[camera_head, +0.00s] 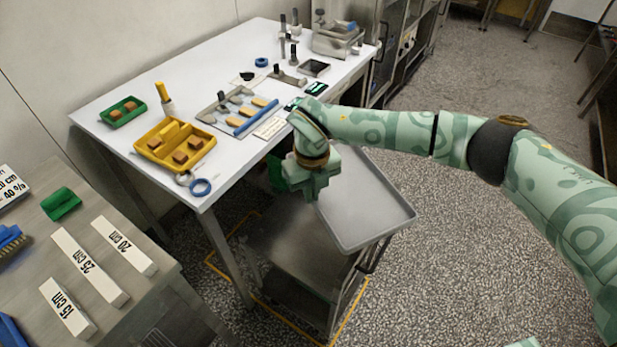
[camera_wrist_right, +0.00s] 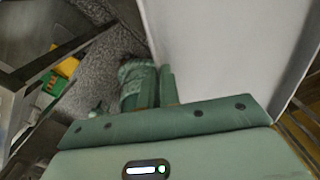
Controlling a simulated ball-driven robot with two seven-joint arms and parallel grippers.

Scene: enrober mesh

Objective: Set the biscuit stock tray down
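A yellow tray (camera_head: 149,154) with brown blocks lies on the white table, near its left front part. A smaller green tray (camera_head: 108,121) with brown blocks is behind it. I cannot tell which tray is the biscuit stock tray. My right gripper (camera_head: 308,186) points down at the left edge of a large, bare grey tray (camera_head: 365,205) beyond the table's front edge. In the wrist view its fingers (camera_wrist_right: 155,86) are against that tray's pale edge (camera_wrist_right: 220,45). Whether they are shut on the rim is hidden. My left gripper is out of view.
The white table (camera_head: 210,75) holds a slab with pale bars, a blue ring and metal fixtures. A metal trolley (camera_head: 290,250) stands below the grey tray, inside yellow floor lines. A steel bench (camera_head: 100,205) with labelled blocks is at lower left. The speckled floor at right is clear.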

